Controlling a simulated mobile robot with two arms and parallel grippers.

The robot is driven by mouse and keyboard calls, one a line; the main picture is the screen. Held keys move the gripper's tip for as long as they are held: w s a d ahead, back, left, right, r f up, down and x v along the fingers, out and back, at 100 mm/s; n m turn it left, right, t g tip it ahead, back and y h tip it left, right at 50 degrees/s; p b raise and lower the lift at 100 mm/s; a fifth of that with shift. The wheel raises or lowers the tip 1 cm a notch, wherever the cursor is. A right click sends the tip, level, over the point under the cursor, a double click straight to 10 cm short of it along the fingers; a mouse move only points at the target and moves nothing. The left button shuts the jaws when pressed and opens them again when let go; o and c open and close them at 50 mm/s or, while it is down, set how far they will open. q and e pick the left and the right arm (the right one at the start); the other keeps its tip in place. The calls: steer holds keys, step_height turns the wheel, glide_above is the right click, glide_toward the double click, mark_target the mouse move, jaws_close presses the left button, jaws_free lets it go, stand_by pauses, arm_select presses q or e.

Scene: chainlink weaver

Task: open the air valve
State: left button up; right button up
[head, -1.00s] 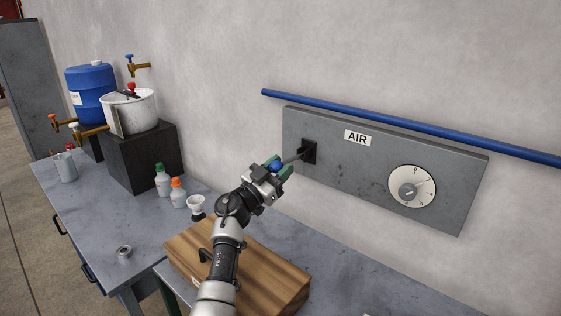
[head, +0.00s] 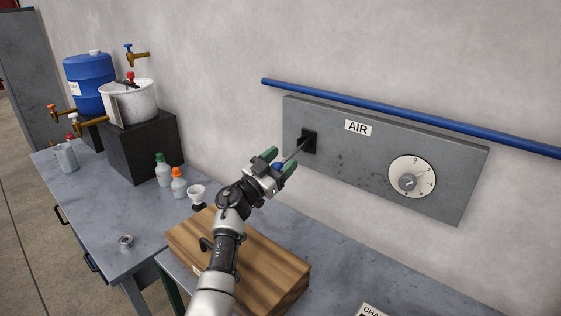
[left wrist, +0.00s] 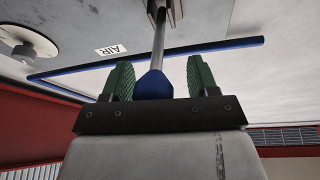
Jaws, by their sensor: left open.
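The air valve is a metal lever (head: 294,154) with a blue knob (head: 277,167), coming out of a black slotted plate (head: 309,141) on the grey panel marked AIR (head: 357,128). My left gripper (head: 278,162) is open, with its green fingers on either side of the blue knob. In the left wrist view the blue knob (left wrist: 154,84) sits between the two spread fingers (left wrist: 160,80), with visible gaps on both sides. The lever's shaft (left wrist: 158,40) runs on to the panel. My right gripper is not in view.
A round dial (head: 411,177) is on the panel's right part. A blue pipe (head: 400,116) runs above the panel. A wooden box (head: 265,258) is on the bench below my arm. Bottles (head: 163,170), a white pot (head: 128,103) and a blue drum (head: 90,82) stand to the left.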

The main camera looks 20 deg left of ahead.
arm_select(q)
steer(key=shift+s+a+p, duration=0.25)
steer(key=shift+s+p, duration=0.1)
steer(key=shift+p, duration=0.05)
steer(key=p+v, duration=0.3)
steer(key=v, duration=0.3)
steer(key=shift+s+f, duration=0.25)
steer(key=shift+f, duration=0.05)
steer(key=shift+a, duration=0.15)
